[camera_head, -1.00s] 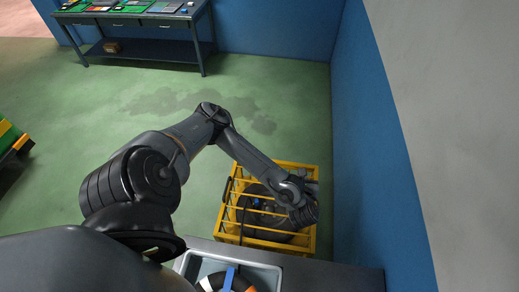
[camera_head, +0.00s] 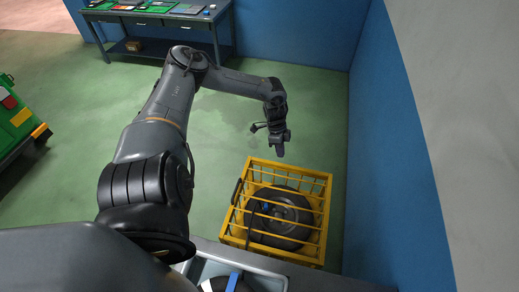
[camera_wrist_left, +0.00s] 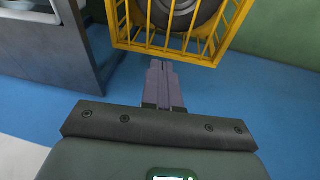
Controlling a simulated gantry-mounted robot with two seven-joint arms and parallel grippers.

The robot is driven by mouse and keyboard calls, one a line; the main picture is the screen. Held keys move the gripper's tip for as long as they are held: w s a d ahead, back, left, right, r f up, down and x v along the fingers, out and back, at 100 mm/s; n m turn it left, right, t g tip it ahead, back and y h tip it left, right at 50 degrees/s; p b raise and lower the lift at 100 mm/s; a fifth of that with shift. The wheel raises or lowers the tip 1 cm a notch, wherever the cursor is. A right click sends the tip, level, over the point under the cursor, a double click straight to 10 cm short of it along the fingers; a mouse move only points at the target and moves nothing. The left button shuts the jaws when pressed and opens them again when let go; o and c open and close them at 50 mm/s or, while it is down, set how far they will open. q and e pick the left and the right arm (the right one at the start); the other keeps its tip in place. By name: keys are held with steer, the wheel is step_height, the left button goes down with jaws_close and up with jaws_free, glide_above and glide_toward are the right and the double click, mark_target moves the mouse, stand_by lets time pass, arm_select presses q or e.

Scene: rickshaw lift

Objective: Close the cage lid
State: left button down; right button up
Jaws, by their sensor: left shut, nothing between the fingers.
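The yellow cage (camera_head: 325,200) stands on the floor by the blue wall, with a dark wheel (camera_head: 290,215) inside it. Yellow bars cross over the wheel in the head view; I cannot tell clearly which of them belong to the lid. A dark curved handle (camera_head: 237,192) is at the cage's left side. My left gripper (camera_head: 281,151) is shut and empty, beyond the cage's far edge and apart from it. In the left wrist view the shut fingers (camera_wrist_left: 160,68) point toward the cage bars (camera_wrist_left: 165,48). My right gripper is out of view.
A grey workbench with a light tray (camera_head: 195,265) lies in front of the cage. The blue wall (camera_head: 385,150) is close on the right. A table (camera_head: 160,22) with boards stands at the back. Green floor is free left of the cage.

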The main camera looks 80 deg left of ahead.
arm_select(q)
steer(key=s+a+r+g+y+b, duration=0.1)
steer(key=s+a+r+y+b, duration=0.25)
steer(key=a, duration=0.75)
steer(key=s+f+b, duration=0.3)
steer(key=f+b, duration=0.1)
steer(key=f, duration=0.8)
steer(key=shift+a+f+n+h, duration=0.2)
steer(key=shift+f+n+h, duration=0.1)
steer(key=shift+h, duration=0.15)
steer(key=shift+s, duration=0.1)
